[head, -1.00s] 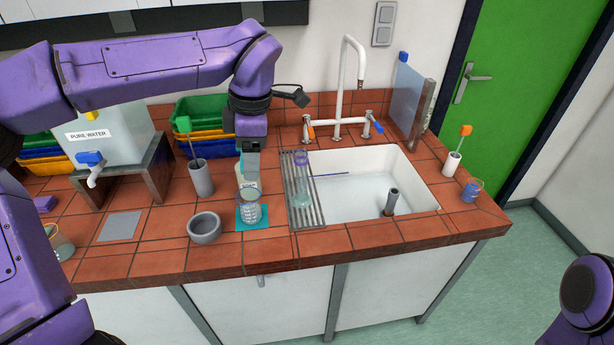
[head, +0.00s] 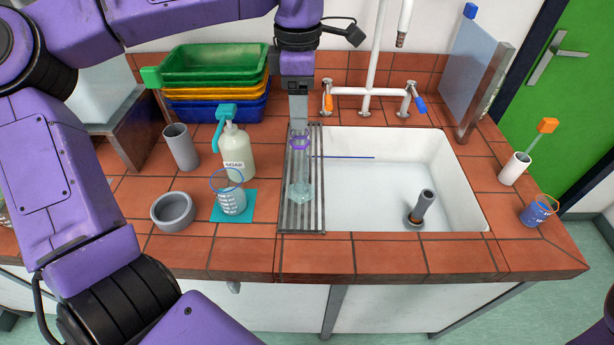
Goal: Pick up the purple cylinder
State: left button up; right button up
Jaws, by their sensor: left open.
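The purple cylinder (head: 301,168) is a clear, slim measuring cylinder with a purple ring near its top and a faceted, pale foot. It stands upright on the metal drain rack (head: 287,215) left of the sink basin. My left gripper (head: 299,126) points down from above, its fingers just above or behind the cylinder's top. It is open, and the cylinder stands on its own foot. The exact gap between fingers and cylinder cannot be told. My right gripper is out of view.
A soap bottle (head: 238,155), a beaker (head: 231,197) on a teal mat and a grey mortar (head: 172,212) stand left of the rack. The white sink (head: 380,190) with its tall tap (head: 372,75) is to the right. Stacked trays (head: 213,62) stand behind.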

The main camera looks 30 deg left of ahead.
aim_at(300, 143)
pick_arm(q)
jog(key=f+p, duration=0.1)
jog(key=f, duration=0.8)
jog(key=shift+a+f+p, duration=0.2)
jog(key=shift+f+p, duration=0.05)
jog(key=shift+p, duration=0.15)
jog(key=shift+w+f, duration=0.1)
jog(key=shift+f, duration=0.2)
jog(key=shift+r, duration=0.1)
grip_shut()
